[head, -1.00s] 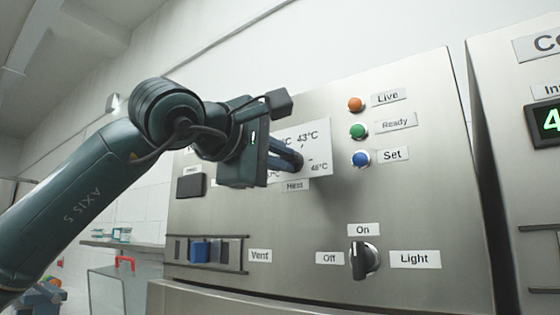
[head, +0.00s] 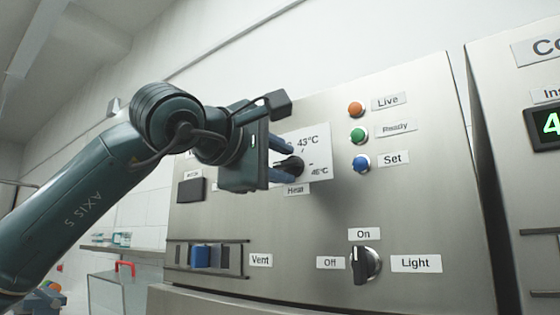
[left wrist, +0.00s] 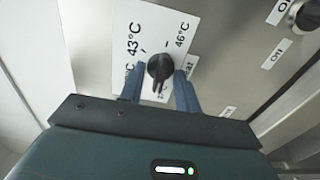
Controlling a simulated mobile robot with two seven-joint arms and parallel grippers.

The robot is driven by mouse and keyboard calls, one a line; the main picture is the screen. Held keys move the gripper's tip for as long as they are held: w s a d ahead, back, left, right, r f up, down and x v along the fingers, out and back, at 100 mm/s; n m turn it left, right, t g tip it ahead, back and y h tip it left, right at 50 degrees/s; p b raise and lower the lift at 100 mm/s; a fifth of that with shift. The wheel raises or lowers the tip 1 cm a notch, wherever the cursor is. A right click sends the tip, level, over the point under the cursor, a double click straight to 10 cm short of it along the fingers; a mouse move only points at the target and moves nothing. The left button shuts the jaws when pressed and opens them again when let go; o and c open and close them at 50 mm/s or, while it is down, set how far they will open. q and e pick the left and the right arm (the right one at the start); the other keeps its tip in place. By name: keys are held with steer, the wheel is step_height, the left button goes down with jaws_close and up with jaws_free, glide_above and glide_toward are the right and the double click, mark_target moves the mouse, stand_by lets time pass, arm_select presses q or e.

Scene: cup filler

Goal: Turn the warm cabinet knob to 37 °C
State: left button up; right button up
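The black knob (head: 290,166) sits on a white dial plate (head: 320,160) labelled "Heat" below. The 43°C and 46°C marks show; other marks are partly hidden by my gripper, and I cannot read 37°C. In the left wrist view the knob (left wrist: 160,67) has its narrow grip running toward my gripper; I cannot tell which end is its pointer. My left gripper (head: 288,164) is open, its two blue fingers apart on either side of the knob. In the left wrist view, gaps show between the fingers (left wrist: 159,76) and the knob. My right gripper is not in view.
Right of the dial are orange, green and blue (head: 361,163) buttons for Live, Ready and Set. Below are the Light knob (head: 366,263) and a blue Vent slider (head: 201,255). Another cabinet (head: 520,200) stands at the right.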

arm_select(q)
steer(key=shift+s+a, duration=0.2)
steer(key=shift+s, duration=0.05)
steer(key=b+v, duration=0.2)
steer(key=v, duration=1)
steer(key=shift+s+a, duration=0.15)
steer(key=shift+s, duration=0.1)
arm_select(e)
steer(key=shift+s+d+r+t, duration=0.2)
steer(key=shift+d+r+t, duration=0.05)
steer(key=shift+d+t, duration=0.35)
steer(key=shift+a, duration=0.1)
